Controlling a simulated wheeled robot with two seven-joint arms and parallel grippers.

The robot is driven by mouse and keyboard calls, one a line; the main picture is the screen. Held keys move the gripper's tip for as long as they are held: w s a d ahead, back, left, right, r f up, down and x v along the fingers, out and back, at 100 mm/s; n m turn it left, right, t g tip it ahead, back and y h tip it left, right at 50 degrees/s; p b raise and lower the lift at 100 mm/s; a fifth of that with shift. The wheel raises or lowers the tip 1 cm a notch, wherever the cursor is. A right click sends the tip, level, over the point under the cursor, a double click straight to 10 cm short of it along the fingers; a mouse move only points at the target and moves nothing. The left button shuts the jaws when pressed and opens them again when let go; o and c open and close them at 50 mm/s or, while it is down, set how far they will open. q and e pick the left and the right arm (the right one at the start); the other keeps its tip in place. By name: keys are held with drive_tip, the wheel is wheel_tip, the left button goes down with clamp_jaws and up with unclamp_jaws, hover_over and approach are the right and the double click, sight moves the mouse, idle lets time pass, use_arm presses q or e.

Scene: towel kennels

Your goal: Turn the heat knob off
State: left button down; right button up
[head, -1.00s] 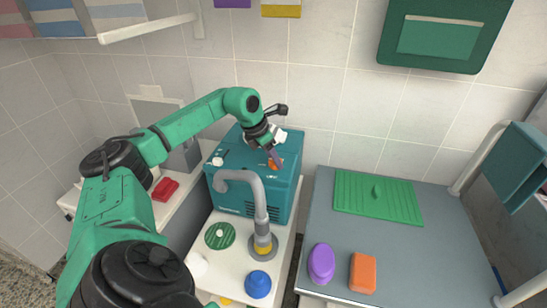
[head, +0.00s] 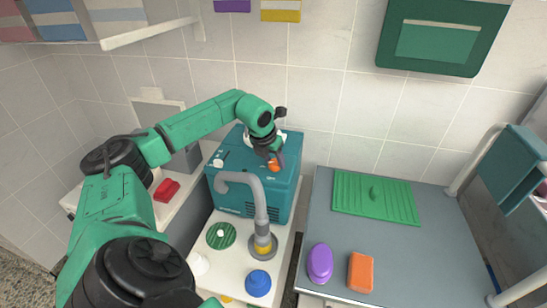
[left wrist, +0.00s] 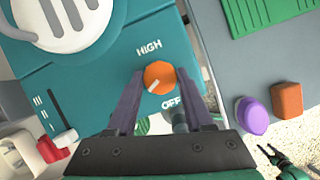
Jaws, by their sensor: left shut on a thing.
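In the head view the knob (head: 273,165) shows just below the left gripper (head: 272,158). A small green and black gripper, likely my right one (left wrist: 270,157), shows at the lower right of the left wrist view; its jaws are too small to read.
A grey curved pipe (head: 258,205) rises before the teal unit. A blue round thing (head: 258,283) and a dark green disc (head: 221,235) are on the white counter. On the grey table are a green ribbed board (head: 375,206), a purple oval (head: 320,263) and an orange block (head: 361,272).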

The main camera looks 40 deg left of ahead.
use_arm(q)
drive_tip(key=n+y, duration=0.1)
drive_tip(key=n, duration=0.2)
drive_tip(key=n+g+y, duration=0.1)
drive_tip(key=n, duration=0.2)
drive_tip(key=shift+w+d+r+p, duration=0.15)
drive_tip(key=shift+w+r+p, duration=0.05)
drive_tip(key=shift+p, duration=0.2)
drive_tip(key=n+g, duration=0.1)
drive_tip(key=n, duration=0.2)
drive_tip(key=n+g+y, duration=0.1)
drive_tip(key=n, duration=0.2)
drive_tip(key=shift+w+f+p, duration=0.1)
drive_tip(key=shift+p, duration=0.25)
drive_tip(key=shift+n, duration=0.3)
drive_tip(key=shift+c, duration=1.4)
unclamp_jaws()
drive_tip(key=p+v, duration=0.2)
drive_tip(key=v, duration=1.2)
drive_tip(key=shift+d+p, duration=0.3)
drive_tip(key=shift+p, duration=0.1)
